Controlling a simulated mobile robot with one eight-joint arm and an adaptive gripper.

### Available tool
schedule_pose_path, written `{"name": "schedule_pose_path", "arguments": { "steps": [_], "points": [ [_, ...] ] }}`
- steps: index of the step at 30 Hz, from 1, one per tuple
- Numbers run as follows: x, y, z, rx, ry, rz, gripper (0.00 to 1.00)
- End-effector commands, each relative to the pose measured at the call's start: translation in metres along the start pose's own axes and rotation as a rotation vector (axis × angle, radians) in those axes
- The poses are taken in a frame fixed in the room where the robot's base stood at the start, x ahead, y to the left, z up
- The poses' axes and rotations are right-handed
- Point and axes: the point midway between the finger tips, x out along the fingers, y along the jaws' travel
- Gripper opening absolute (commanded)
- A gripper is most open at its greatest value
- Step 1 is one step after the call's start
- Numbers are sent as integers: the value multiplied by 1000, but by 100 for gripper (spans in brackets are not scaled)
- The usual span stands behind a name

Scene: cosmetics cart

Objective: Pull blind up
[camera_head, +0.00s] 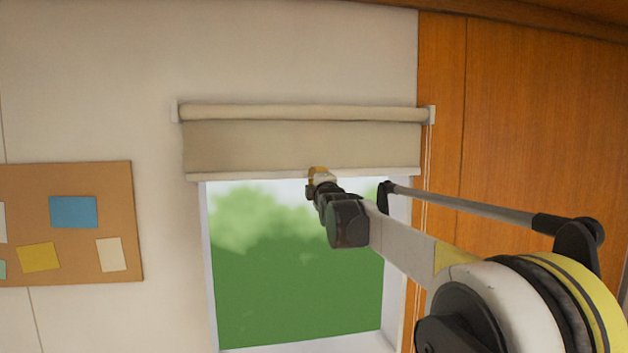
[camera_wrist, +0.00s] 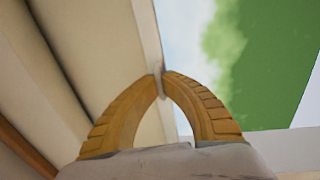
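The beige roller blind (camera_head: 250,146) hangs over the upper part of the window, with a pale bottom rail (camera_head: 245,176) along its lower edge. My gripper (camera_head: 318,172) is at the middle-right of that rail. In the wrist view, the fingertips of my gripper (camera_wrist: 161,73) nearly meet, with the edge of the blind's rail (camera_wrist: 147,30) between them. They look shut on the rail. The blind's fabric (camera_wrist: 92,45) fills the left of the wrist view. The exact contact at the tips is small and partly hidden by the fingers.
The window (camera_head: 290,265) shows greenery below the blind. The roller (camera_head: 300,113) sits between two wall brackets. A thin cord (camera_head: 427,190) hangs at the right beside orange wood panelling (camera_head: 540,120). A cork board (camera_head: 90,215) is on the left wall.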

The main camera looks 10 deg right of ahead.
Motion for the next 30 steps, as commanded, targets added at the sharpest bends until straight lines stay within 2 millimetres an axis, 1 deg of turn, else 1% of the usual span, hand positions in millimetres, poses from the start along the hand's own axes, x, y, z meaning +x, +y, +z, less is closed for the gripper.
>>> {"name": "schedule_pose_path", "arguments": {
  "steps": [1, 3, 11, 14, 17, 20, 27, 30],
  "points": [
    [0, 0, 0, 0, 0, 0, 10],
    [0, 0, 0, 0, 0, 0, 29],
    [0, 0, 0, 0, 0, 0, 29],
    [-4, 0, 0, 0, 0, 0, 29],
    [-15, 0, 0, 0, 0, 0, 29],
    [-34, 0, 0, 0, 0, 0, 29],
    [-88, 0, 0, 0, 0, 0, 29],
    [-104, 0, 0, 0, 0, 0, 29]
  ]
}}
